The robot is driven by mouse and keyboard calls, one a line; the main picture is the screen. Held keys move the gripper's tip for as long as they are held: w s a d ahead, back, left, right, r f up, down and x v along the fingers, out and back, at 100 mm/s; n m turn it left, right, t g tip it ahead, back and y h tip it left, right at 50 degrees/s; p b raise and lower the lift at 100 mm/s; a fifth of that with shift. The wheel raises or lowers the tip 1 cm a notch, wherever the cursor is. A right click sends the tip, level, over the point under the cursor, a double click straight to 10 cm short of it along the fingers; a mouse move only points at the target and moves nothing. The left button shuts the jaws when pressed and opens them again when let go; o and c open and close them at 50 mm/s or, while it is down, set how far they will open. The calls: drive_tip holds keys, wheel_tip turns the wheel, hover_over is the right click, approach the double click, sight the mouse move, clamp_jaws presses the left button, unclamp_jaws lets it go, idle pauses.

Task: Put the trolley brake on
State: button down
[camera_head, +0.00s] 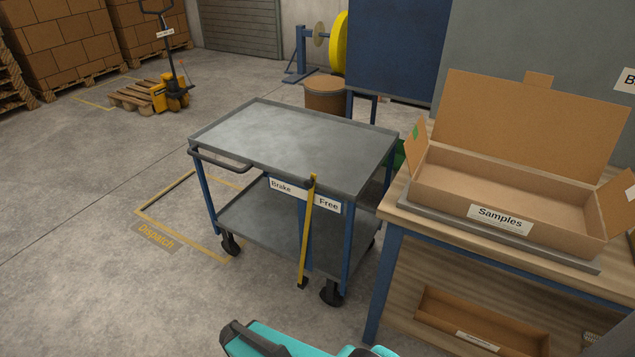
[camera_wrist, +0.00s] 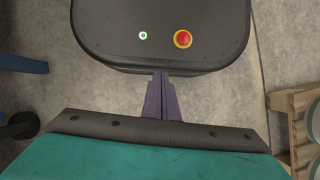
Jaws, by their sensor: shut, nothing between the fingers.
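The grey trolley (camera_head: 290,135) with blue legs and two decks stands in the middle of the head view. Its yellow brake lever (camera_head: 308,230) rises from near the front wheel to just above the top deck's edge. The lever crosses a white plate between the word Brake (camera_head: 282,186) on the left and Free (camera_head: 329,205) on the right. It is nearly upright, its top leaning slightly right. My gripper (camera_wrist: 162,98) shows in the wrist view with its purple fingers shut and empty, apart from the lever. It is not clearly visible in the head view.
A workbench (camera_head: 392,200) with an open Samples box (camera_head: 480,190) stands close on the trolley's right. A floor marking labelled Dispatch (camera_head: 155,236) lies to the left, with clear concrete around it. A wooden rack (camera_wrist: 292,115) is at the wrist view's right edge.

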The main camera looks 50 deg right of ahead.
drive_tip(key=w+d+r+m+t+y+p, duration=0.2)
drive_tip(key=w+d+r+m+t+p, duration=0.5)
drive_tip(key=w+d+r, duration=1.4)
drive_tip(key=s+d+r+m, duration=0.2)
drive_tip(key=d+r+m, duration=0.1)
drive_tip(key=d+r, duration=0.5)
drive_tip(key=s+d+r+m+t+h, duration=0.1)
drive_tip(key=s+d+r+m, duration=0.1)
drive_tip(key=d+r, duration=0.7)
drive_tip(key=s+d+r+m+t+h, duration=0.1)
drive_tip(key=d+r+m, duration=0.3)
drive_tip(key=d+r, duration=0.5)
drive_tip(key=v, duration=0.5)
drive_tip(key=shift+f+p, duration=0.2)
drive_tip(key=shift+p, duration=0.1)
drive_tip(key=w+f+p, duration=0.3)
drive_tip(key=w+f, duration=0.4)
drive_tip(key=f, duration=0.2)
drive_tip(key=shift+w+a+f, duration=0.15)
drive_tip(key=shift+w+a, duration=0.05)
drive_tip(key=shift+a, duration=0.15)
